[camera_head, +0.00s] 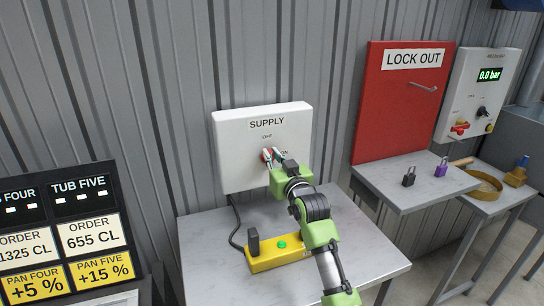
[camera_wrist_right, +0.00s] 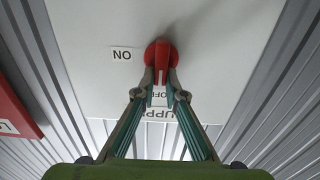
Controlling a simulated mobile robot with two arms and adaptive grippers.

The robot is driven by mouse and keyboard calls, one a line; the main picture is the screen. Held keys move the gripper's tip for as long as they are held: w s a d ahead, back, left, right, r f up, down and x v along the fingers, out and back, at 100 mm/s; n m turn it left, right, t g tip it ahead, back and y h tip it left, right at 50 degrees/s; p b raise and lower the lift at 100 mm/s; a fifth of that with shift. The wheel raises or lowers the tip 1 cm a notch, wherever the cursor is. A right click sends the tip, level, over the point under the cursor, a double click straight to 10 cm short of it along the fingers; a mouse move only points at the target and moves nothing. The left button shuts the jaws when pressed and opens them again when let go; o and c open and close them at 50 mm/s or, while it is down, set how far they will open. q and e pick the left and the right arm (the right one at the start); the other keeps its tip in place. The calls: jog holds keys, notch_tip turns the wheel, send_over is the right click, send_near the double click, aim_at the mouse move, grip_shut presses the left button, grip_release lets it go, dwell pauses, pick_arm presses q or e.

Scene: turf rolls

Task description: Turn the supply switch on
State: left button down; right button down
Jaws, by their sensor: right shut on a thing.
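The supply switch is a red rotary knob (camera_head: 265,155) on the white SUPPLY box (camera_head: 232,170) on the wall. An OFF label is above it and an ON label to its right. In the right wrist view, which is turned over, the red knob (camera_wrist_right: 160,50) has its handle and white mark toward the OFF label. My right gripper (camera_head: 272,157) is at the knob, and in the wrist view its fingertips (camera_wrist_right: 160,80) are shut on the handle from both sides. The fingers partly hide the OFF label there. My left gripper is not in view.
A grey table (camera_head: 215,240) below bears a yellow control box (camera_head: 262,266) with a green button; a black cable runs beside it. To the right are a red LOCK OUT board (camera_head: 385,110), padlocks (camera_head: 409,176) on a second table, and a gauge panel (camera_head: 470,90). An order board (camera_head: 65,235) stands left.

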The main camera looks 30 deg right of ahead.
jog(key=shift+s+d+f+m+p, duration=0.1)
jog(key=shift+d+f+m+p, duration=0.25)
jog(key=shift+m+p, duration=1.8)
jog(key=shift+s+d+f+m+p, duration=0.1)
jog(key=shift+d+f+m+p, duration=0.3)
jog(key=shift+m, duration=3.4)
jog(key=shift+d+f+m+p, duration=0.3)
jog(key=shift+m+p, duration=1.05)
jog(key=shift+m, duration=1.6)
jog(key=c, duration=2.1)
grip_release()
